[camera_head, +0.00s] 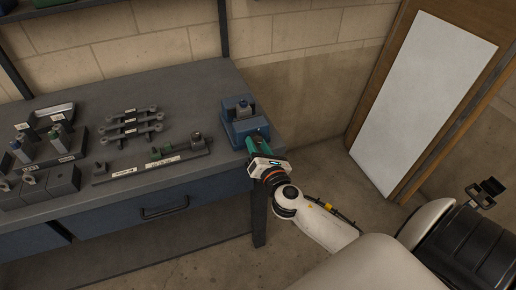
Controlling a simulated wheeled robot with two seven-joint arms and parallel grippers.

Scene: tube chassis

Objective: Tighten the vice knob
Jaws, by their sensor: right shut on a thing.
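A blue vice (243,122) stands at the right end of the grey workbench. My right gripper (260,138) is at the vice's front side, its arm coming in from the lower right. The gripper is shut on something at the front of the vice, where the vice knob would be. Its fingers and the knob are hidden by the gripper body. My left gripper does not show.
The workbench (205,90) has several grey link parts (132,122), a long bar fixture (150,166) and labelled blocks (60,150) left of the vice. A drawer handle (165,211) juts from the bench front.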

